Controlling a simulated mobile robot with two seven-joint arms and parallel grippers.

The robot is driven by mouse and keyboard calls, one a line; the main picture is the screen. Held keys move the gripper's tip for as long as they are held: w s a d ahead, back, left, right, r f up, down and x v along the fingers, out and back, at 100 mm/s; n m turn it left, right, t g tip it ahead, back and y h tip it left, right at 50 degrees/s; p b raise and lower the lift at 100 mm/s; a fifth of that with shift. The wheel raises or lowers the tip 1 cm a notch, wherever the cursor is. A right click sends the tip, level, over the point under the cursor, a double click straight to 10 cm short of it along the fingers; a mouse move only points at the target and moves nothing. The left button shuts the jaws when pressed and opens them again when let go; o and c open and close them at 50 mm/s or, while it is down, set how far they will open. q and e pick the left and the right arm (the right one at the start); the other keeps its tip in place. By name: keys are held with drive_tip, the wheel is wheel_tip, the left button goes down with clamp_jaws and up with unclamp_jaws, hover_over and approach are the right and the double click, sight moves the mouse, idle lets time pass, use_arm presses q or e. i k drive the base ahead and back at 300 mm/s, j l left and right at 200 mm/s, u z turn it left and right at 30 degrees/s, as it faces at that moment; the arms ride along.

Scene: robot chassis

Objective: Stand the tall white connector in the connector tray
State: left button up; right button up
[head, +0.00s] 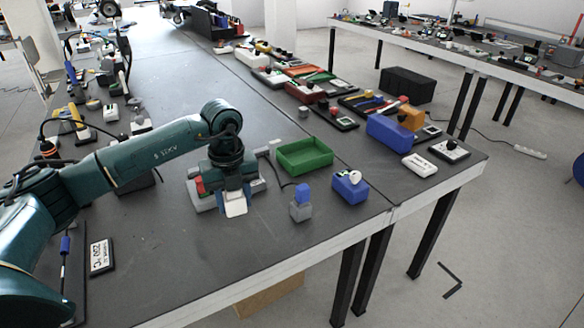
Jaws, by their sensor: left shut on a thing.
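My left gripper (235,203) points down over the near table and is shut on a white block-like piece (236,209), which looks like the tall white connector. The gripper hides much of the piece, and I cannot tell whether it touches what is below. A low grey tray-like base (208,204) lies under and behind the gripper, with a red part (200,186) by its left side. It may be the connector tray, but it is mostly hidden. My right gripper is not in view.
A green open bin (306,156) stands right of the gripper. A grey block with a blue top (301,204) and a blue box with a white knob (350,187) stand nearer the front edge. A labelled plate (101,257) lies at left. The front middle table is clear.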

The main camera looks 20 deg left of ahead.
sight(312, 158)
drive_tip(key=i+l+u, duration=0.15)
drive_tip(key=i+l, duration=0.4)
drive_tip(key=i, duration=0.25)
drive_tip(key=i+l+u, duration=0.15)
drive_tip(key=i+l, duration=0.45)
drive_tip(key=i, duration=0.15)
